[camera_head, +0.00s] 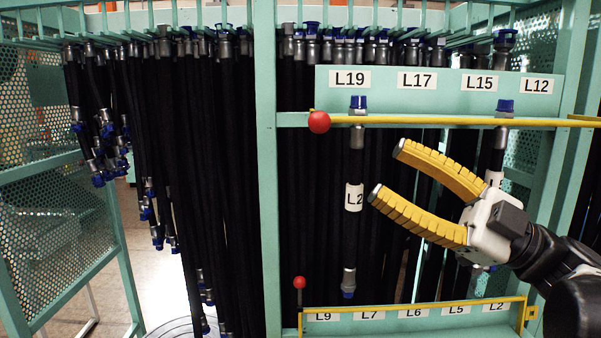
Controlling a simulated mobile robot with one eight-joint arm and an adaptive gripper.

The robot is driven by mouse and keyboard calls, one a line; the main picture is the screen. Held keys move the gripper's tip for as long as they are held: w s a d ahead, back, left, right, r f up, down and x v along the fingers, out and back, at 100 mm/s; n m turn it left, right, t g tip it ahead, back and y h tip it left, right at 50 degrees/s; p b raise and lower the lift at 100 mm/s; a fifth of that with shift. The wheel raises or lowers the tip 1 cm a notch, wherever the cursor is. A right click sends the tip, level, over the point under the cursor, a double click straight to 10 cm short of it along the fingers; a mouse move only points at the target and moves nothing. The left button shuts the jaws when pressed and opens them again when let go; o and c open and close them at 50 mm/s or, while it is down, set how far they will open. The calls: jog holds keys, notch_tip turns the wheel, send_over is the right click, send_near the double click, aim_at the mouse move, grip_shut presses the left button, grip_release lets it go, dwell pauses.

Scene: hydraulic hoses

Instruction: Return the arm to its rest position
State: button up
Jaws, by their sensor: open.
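My gripper (386,169) has two yellow ribbed fingers, spread apart and empty. It reaches in from the right, its fingertips pointing left toward a short black hose (353,225) with a white label reading "L2". A gap shows between the fingertips and that hose. The hose hangs upright, its blue-capped top end (358,103) at the yellow bar below the L19 label. A second hose (498,150) hangs below the L15 label, its lower part hidden behind my gripper. My dark arm (570,275) fills the lower right corner.
A green rack frame (265,170) holds many black hoses (220,170) at left and behind. A yellow bar with a red ball (319,122) crosses above my gripper. A lower labelled rail (410,316) has another red ball (299,283). A perforated panel (45,230) stands left.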

jog(key=s+a+f+m+g+h+b, duration=0.1)
jog(key=a+f+m+h+b, duration=0.25)
jog(key=f, duration=0.85)
jog(key=a+f+m+g+h+b, duration=0.1)
jog(key=a+f+m+h+b, duration=0.3)
jog(key=f, duration=0.8)
jog(key=s+a+f+m+g+h+b, duration=0.1)
jog(key=f+m+h+b, duration=0.3)
jog(key=f, duration=0.8)
jog(key=s+d+f+m+h+b, duration=0.1)
jog(key=d+f+m+h+b, duration=0.2)
jog(key=f, duration=0.5)
jog(key=s+d+f+m+h+b, duration=0.1)
jog(key=d+f+m+h+b, duration=0.2)
jog(key=f, duration=0.6)
jog(key=s+d+f+m+t+h+b, duration=0.1)
jog(key=d+f+m+h+b, duration=0.3)
jog(key=d+f+m+b, duration=0.1)
notch_tip(320, 180, down, 4)
jog(key=shift+s+d+r+b, duration=0.1)
jog(key=shift+s+d+b, duration=0.15)
jog(key=shift+d+b, duration=0.75)
